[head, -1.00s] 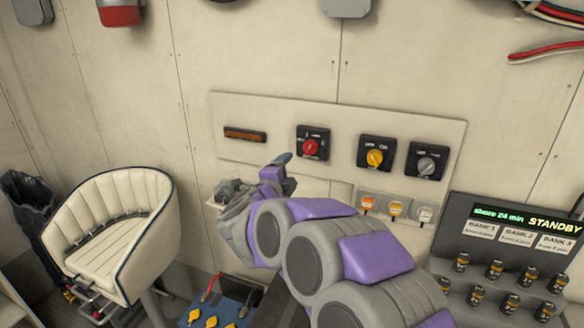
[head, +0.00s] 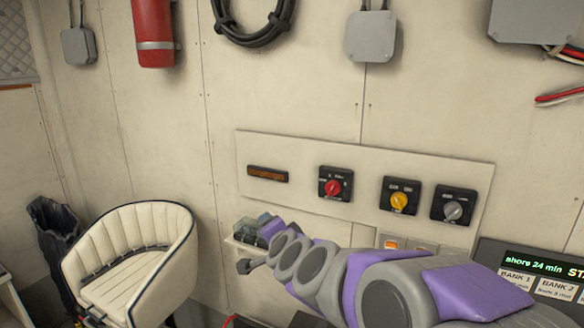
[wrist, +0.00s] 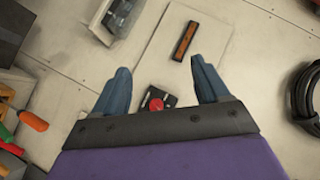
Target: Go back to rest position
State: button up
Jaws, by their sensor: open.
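My gripper (wrist: 161,82) shows in the wrist view with its two blue fingers spread wide and nothing between them. In the head view, my purple and grey arm reaches from the lower right toward the left, in front of the wall panel's (head: 300,150) lower edge; the fingertips are hard to make out there. The red rotary switch (head: 333,188) stands clear of the arm; it also shows in the wrist view (wrist: 156,104) beyond the gripper. The yellow switch (head: 400,201) and grey switch (head: 453,210) are to its right.
A cream seat (head: 135,262) stands at the lower left, a dark bag (head: 55,235) beside it. A dark console (head: 530,265) with a lit display is at the lower right. A fire extinguisher (head: 153,30) and cable coil (head: 253,38) hang above. An orange indicator bar (head: 267,174) is on the panel.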

jog(key=s+d+f+n+g+h, duration=0.1)
jog(key=s+d+f+n+g, duration=0.2)
jog(key=s, duration=1.1)
jog(key=s+d+f+n+g+h+b, duration=0.1)
jog(key=s+d+f+n+g, duration=0.2)
jog(key=s+d+f+g, duration=0.4)
jog(key=s+d+f+n+g+h+b, duration=0.1)
jog(key=s+d+f+n+g, duration=0.2)
jog(key=s, duration=2)
jog(key=d+f+g, duration=0.2)
jog(key=d+f, duration=0.2)
jog(key=d, duration=0.1)
jog(key=shift+f+h, duration=0.25)
jog(key=shift+h, duration=0.05)
